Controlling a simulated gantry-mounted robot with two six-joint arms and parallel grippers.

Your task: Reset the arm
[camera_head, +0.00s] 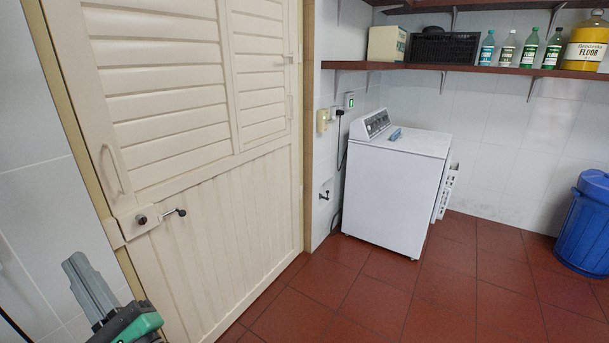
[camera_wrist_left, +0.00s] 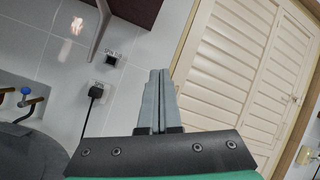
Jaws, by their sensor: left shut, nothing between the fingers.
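My left gripper (camera_head: 88,283) is at the lower left of the head view, in front of the tiled wall and left of the cream door. It points up and its grey fingers are together. In the left wrist view the gripper (camera_wrist_left: 159,80) shows its two fingers side by side, shut, with nothing between them. It touches nothing that I can see. My right gripper is not in either view.
A cream louvred door (camera_head: 190,150) with a handle (camera_head: 176,212) stands close right of my left gripper. A white washing machine (camera_head: 392,185), a blue bin (camera_head: 585,228) and a shelf (camera_head: 480,69) with bottles are farther off. The red tiled floor (camera_head: 370,305) is clear.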

